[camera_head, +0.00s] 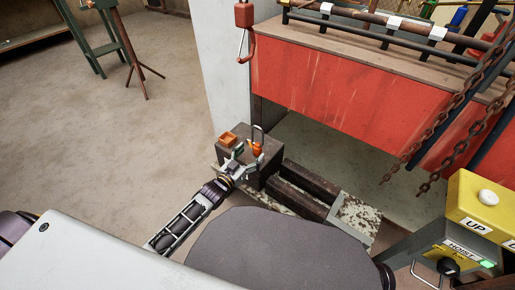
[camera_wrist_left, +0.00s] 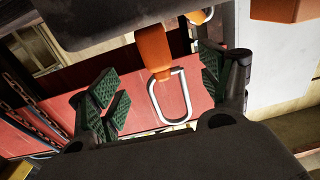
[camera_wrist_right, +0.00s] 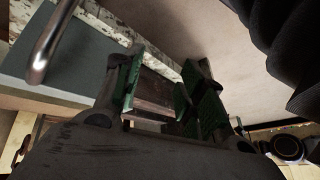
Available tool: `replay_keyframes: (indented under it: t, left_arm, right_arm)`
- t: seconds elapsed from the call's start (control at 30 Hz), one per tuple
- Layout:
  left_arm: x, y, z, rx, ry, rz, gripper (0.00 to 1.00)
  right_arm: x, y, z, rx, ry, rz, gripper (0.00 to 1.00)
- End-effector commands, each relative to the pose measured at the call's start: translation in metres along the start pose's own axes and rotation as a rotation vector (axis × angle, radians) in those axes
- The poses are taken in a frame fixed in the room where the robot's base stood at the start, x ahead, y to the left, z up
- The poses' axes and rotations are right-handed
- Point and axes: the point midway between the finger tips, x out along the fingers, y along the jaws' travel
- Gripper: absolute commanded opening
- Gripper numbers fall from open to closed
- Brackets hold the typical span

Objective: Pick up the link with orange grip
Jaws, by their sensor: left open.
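The link with orange grip stands on a dark box (camera_head: 270,172) in the head view. Its orange grip (camera_head: 255,150) is low and its grey metal loop (camera_head: 259,132) points up. My left gripper (camera_head: 244,160) is open at the link, with a finger on either side. In the left wrist view the orange grip (camera_wrist_left: 153,52) and silver loop (camera_wrist_left: 172,98) show between the spread fingers; I see no finger closed on them. My right gripper (camera_wrist_right: 168,92) shows in its wrist view, open, with nothing between its fingers. It is hidden in the head view.
An orange square piece (camera_head: 228,139) sits on the same box, left of the link. A red panel (camera_head: 350,85) and a pale pillar (camera_head: 222,60) rise behind. Chains (camera_head: 455,120) hang at right, above a yellow hoist control (camera_head: 482,205).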

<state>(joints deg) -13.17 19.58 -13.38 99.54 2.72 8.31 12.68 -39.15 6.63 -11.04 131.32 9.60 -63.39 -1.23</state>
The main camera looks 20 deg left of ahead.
Motion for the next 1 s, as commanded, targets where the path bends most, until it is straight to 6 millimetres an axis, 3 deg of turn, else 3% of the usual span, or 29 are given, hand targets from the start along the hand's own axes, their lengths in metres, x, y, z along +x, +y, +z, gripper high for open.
replay_keyframes:
  t: [0.5, 1.0]
  left_arm:
    - [0.039, 0.001, 0.001, 0.001, 0.001, 0.0, 0.78]
    - [0.049, 0.001, 0.0, 0.0, 0.0, 0.0, 0.78]
  right_arm:
    - [0.042, 0.001, 0.021, 0.039, 0.074, -0.033, 0.4]
    - [0.048, 0.001, 0.022, 0.049, 0.095, -0.039, 0.4]
